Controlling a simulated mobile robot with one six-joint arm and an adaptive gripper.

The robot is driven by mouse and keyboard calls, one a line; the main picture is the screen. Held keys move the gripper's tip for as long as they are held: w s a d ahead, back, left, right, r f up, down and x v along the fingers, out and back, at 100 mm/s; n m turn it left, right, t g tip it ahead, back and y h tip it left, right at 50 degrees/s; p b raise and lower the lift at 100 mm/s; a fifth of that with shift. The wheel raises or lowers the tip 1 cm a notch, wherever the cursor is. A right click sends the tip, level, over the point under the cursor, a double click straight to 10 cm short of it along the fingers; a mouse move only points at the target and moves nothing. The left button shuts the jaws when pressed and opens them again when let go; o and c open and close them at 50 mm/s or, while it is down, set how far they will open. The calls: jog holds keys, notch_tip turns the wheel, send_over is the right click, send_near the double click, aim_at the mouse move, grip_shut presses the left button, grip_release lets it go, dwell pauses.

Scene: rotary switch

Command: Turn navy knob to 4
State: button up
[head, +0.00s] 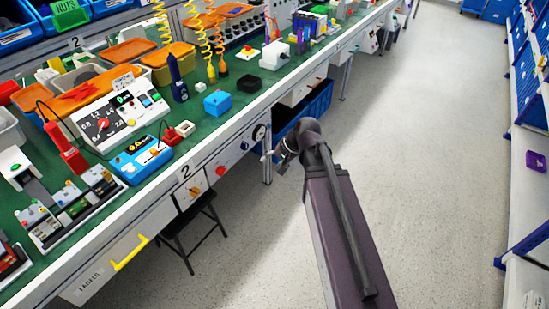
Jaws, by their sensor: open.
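A small dark knob (244,146), which looks navy, sits on the white panel (232,160) under the front edge of the bench. Its pointer and any numbers around it are too small to read. My gripper (270,156) is at the end of my arm, over the aisle side of the bench, to the right of this knob and apart from it. It is open, and nothing shows between its fingers.
A red knob (220,171), an orange knob (194,189) and a round black gauge (259,133) share the bench front. Devices and bins crowd the green bench top (195,120). A black stool (190,232) stands below. The grey floor (430,150) is clear.

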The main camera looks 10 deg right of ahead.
jog(key=shift+s+d+r+p, duration=0.2)
jog(key=shift+s+r+p, duration=0.2)
jog(key=shift+r+p, duration=0.15)
jog(key=shift+n+g+h, duration=0.3)
jog(key=shift+s, duration=0.1)
jog(key=s+d+f+n+g+h, duration=0.2)
jog(key=s+d+n+h, duration=0.25)
jog(key=s, duration=0.25)
notch_tip(320, 180, up, 14)
jog(key=p, duration=1.4)
jog(key=shift+d+f+h, duration=0.15)
jog(key=shift+h, duration=0.2)
jog(key=shift+m, duration=0.25)
dwell(1.2)
